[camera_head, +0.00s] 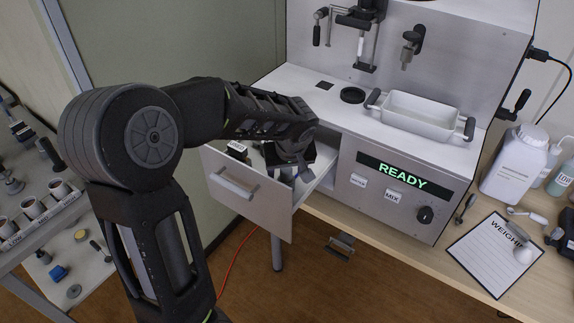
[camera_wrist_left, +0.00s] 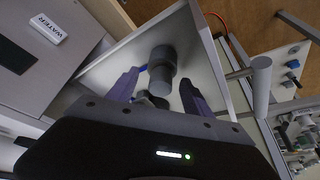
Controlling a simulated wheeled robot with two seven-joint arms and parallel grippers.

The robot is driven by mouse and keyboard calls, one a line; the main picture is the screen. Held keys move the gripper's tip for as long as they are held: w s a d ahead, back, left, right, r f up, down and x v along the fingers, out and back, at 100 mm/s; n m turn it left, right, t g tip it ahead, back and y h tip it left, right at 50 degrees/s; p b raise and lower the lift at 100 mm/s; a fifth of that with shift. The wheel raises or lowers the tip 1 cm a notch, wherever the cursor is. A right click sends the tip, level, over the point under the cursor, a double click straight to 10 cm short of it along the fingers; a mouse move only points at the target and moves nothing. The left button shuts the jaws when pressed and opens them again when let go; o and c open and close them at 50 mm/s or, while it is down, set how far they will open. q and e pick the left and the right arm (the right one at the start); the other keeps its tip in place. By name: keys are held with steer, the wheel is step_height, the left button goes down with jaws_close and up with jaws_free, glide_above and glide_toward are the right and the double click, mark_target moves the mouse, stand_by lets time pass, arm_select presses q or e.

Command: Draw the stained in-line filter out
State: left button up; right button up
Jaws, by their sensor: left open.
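The drawer (camera_head: 232,192) at the analyser's lower left is pulled open. My left gripper (camera_head: 290,172) reaches down into it from above, largely hiding what is inside. In the left wrist view the open fingers of my left gripper (camera_wrist_left: 160,80) stand on either side of a grey cylindrical part (camera_wrist_left: 162,62), which looks like the in-line filter; no stain can be made out. It stands inside the pale drawer, with visible gaps to the fingers. Another dark round part (camera_wrist_left: 150,99) shows partly behind the gripper body. My right gripper is out of view.
The analyser (camera_head: 400,190) reads READY and carries a white tray (camera_head: 420,112) on top. The drawer's front and side walls stand close around my gripper. A clipboard (camera_head: 495,260) and white bottle (camera_head: 515,165) are on the right. A side table with cups (camera_head: 35,208) is at left.

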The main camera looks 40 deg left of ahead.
arm_select(q)
steer(key=shift+c, duration=0.5)
jaws_close()
steer(key=shift+o, duration=0.5)
jaws_free()
steer(key=b+v, duration=0.1)
steer(key=v, duration=0.6)
steer(key=shift+r, duration=0.4)
steer(key=shift+s+d, duration=0.1)
steer(key=shift+c, duration=0.3)
